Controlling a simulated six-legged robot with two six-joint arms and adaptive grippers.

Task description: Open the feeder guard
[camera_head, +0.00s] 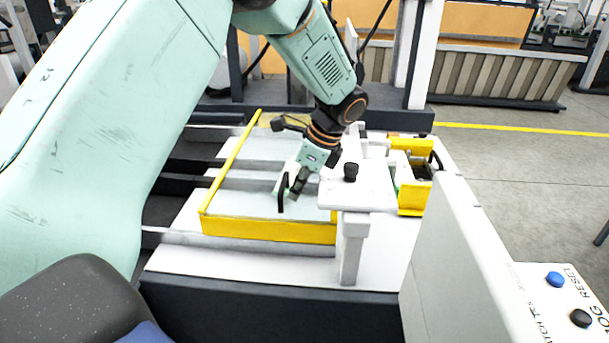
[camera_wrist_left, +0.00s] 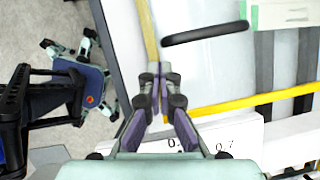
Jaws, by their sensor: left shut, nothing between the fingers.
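The feeder guard is a clear panel in a yellow frame (camera_head: 268,231), lying low and closed over the feeder in the head view. Its yellow edge also shows in the wrist view (camera_wrist_left: 245,103). A black bar handle (camera_head: 283,192) stands on the guard near its front right; it lies above and right of the fingers in the wrist view (camera_wrist_left: 205,33). My left gripper (camera_head: 297,190) reaches down just right of the handle, apart from it in the wrist view. Its fingers (camera_wrist_left: 160,88) are together and empty. My right gripper is not in view.
A white bracket with a black knob (camera_head: 350,172) stands close to the right of the gripper. Beyond it is a yellow block (camera_head: 411,197). A grey panel (camera_head: 465,250) and a button box (camera_head: 565,300) are at front right. Open floor lies at right.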

